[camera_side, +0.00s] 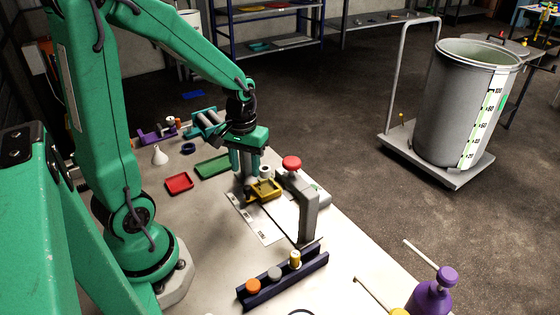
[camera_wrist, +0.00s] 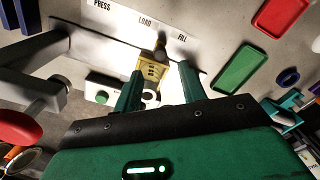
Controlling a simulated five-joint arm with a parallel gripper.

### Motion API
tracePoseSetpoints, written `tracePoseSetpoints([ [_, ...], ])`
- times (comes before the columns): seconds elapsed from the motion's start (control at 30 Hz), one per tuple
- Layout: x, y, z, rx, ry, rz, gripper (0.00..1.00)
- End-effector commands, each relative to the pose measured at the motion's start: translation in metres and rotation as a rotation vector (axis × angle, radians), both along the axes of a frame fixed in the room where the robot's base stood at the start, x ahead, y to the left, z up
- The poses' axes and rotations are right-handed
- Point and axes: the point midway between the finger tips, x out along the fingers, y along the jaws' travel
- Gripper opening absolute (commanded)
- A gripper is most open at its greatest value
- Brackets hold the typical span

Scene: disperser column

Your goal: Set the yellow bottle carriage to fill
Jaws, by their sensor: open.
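The yellow bottle carriage (camera_side: 265,189) sits on the pale track plate beside the press post, with a small white bottle on or just behind it. In the wrist view the carriage (camera_wrist: 152,69) lies below the LOAD and FILL labels, and its dark knob (camera_wrist: 160,48) shows between those two words. My gripper (camera_side: 246,174) is low over the plate, close to the carriage. In the wrist view my gripper (camera_wrist: 161,70) is open, with one green finger on each side of the carriage. Whether a finger touches it, I cannot tell.
A grey press post with a red knob (camera_side: 291,162) stands right beside the carriage. A green tray (camera_side: 213,166) and red tray (camera_side: 179,183) lie to the left. A dark rack (camera_side: 283,278) with several small caps or bottles is in front. A green button (camera_wrist: 101,97) shows nearby.

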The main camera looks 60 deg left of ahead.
Motion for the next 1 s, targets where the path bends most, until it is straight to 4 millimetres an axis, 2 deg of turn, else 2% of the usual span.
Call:
tracePoseSetpoints([
  [0.3,0.0003,0.0001,0.0031,-0.001,-0.002,0.436,0.41],
  [1.0,0.0001,0.0001,0.0088,-0.001,0.0,1.33,0.41],
])
